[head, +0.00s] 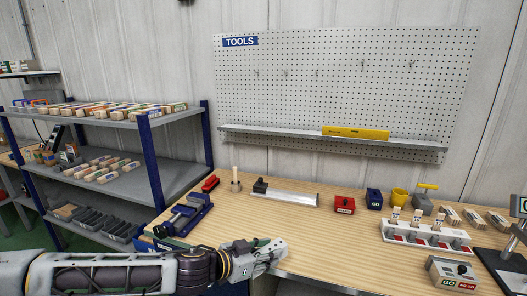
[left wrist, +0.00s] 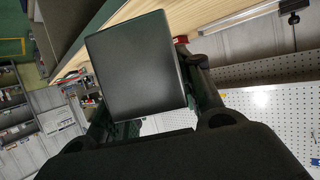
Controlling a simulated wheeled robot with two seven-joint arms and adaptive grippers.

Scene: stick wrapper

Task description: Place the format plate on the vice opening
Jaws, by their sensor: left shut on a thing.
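My left gripper (head: 270,247) reaches in from the left, low over the front edge of the table. In the left wrist view, its dark fingers (left wrist: 150,108) are shut on a dark, flat, squarish plate (left wrist: 140,65), which looks like the format plate. I cannot make this plate out in the head view. The blue vice (head: 187,216) stands at the table's left front corner, up and left of my gripper and apart from it. Its opening is too small to tell. My right gripper is not in view.
The wooden table (head: 290,230) has free room in its middle. A metal bar (head: 288,198), a red box (head: 344,205), a blue box (head: 374,198) and a yellow cup (head: 399,196) stand behind. A white stand (head: 425,237) and a GO box (head: 452,273) are at right. Shelves (head: 165,183) stand left.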

